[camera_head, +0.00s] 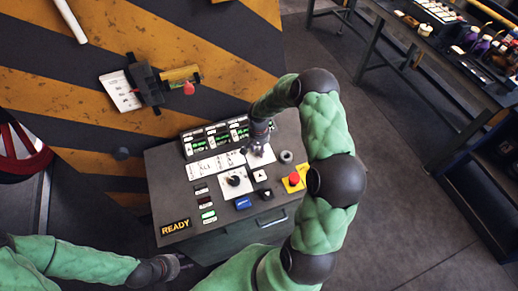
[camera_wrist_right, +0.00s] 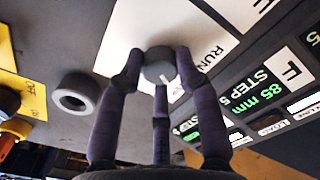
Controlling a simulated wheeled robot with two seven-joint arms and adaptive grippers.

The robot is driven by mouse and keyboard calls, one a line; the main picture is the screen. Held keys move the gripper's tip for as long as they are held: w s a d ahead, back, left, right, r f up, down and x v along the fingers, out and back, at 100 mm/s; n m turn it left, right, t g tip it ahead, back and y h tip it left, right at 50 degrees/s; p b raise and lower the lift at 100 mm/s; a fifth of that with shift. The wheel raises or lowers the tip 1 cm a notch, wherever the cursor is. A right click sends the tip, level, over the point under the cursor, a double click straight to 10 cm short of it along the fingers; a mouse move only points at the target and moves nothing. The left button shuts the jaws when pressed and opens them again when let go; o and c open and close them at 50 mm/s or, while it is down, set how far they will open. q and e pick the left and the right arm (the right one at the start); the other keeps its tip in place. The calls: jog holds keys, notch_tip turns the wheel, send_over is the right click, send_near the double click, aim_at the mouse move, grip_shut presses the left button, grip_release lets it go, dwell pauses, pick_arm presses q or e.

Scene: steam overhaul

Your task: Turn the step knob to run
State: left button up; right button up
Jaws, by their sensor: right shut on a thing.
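My right gripper (camera_head: 259,147) is at the back of the control console, over a white plate. In the right wrist view its fingers (camera_wrist_right: 157,78) are closed around a grey round knob (camera_wrist_right: 158,65). The knob has a short white mark and sits on a white plate with the word RUN (camera_wrist_right: 212,57) beside it. In the head view the gripper mostly hides this knob. My left gripper (camera_head: 178,264) is low by the console's front left corner, away from the controls; its finger opening is unclear.
The console (camera_head: 165,170) also bears a black knob (camera_head: 234,180), a red emergency button (camera_head: 294,178) on yellow, a blue button (camera_head: 243,203), a grey ring (camera_head: 286,156) and a READY sign (camera_head: 175,226). Green displays (camera_head: 218,137) stand behind. A workbench (camera_head: 440,50) is at upper right.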

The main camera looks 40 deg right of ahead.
jog(key=shift+n+b, duration=0.5)
jog(key=shift+n, duration=0.6)
jog(key=n, duration=0.2)
jog(key=shift+n+b, duration=0.3)
jog(key=n, duration=0.3)
jog(key=shift+n, duration=1.9)
jog(key=o, duration=1.1)
jog(key=shift+o, duration=0.2)
